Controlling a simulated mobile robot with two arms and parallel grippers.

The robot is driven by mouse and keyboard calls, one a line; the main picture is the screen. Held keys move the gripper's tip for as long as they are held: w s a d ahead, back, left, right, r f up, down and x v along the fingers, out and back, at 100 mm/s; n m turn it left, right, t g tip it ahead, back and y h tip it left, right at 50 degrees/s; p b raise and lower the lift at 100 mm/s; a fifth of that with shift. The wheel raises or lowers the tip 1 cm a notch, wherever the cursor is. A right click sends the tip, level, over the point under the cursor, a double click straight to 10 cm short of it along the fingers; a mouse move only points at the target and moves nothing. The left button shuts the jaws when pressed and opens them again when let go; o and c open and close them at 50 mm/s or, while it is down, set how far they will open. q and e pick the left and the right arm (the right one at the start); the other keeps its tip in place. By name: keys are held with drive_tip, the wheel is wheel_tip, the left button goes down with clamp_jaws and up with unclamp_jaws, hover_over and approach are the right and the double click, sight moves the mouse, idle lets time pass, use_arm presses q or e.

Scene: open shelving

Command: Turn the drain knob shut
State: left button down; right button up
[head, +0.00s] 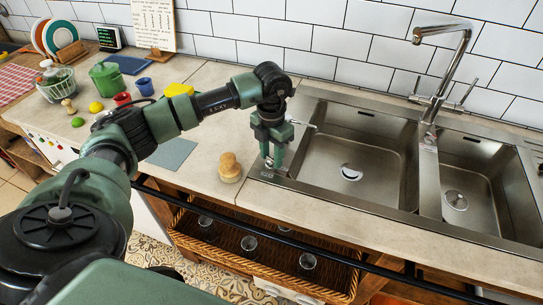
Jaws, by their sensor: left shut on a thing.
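The steel double sink (419,225) is set into the countertop, with its left basin close to my left arm. My left gripper (271,156) points down at the sink's left rim and is shut on the small metal drain knob (270,164) there. The fingers hide most of the knob, so its turn angle cannot be told. The left basin's drain (351,172) shows a bright and dark round opening. The right basin's drain (456,200) has a round metal cover. My right gripper is not in view.
A wooden brush (230,167) stands just left of the gripper. The tall faucet (433,85) rises behind the sink. A grey-green mat (172,153), pots and cups lie farther left. A wicker basket (240,252) with glasses sits below a dark front rail.

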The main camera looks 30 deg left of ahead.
sight(271, 158)
use_arm(q)
drive_tip(key=n, duration=0.4)
drive_tip(key=shift+r, duration=0.1)
drive_tip(key=shift+n, duration=0.4)
drive_tip(key=shift+w, duration=0.1)
drive_tip(key=c, duration=0.9)
unclamp_jaws()
wheel_tip(271, 158, up, 8)
drive_tip(key=shift+f+b, duration=0.1)
drive_tip(key=shift+b, duration=0.75)
drive_tip(key=shift+f, duration=0.1)
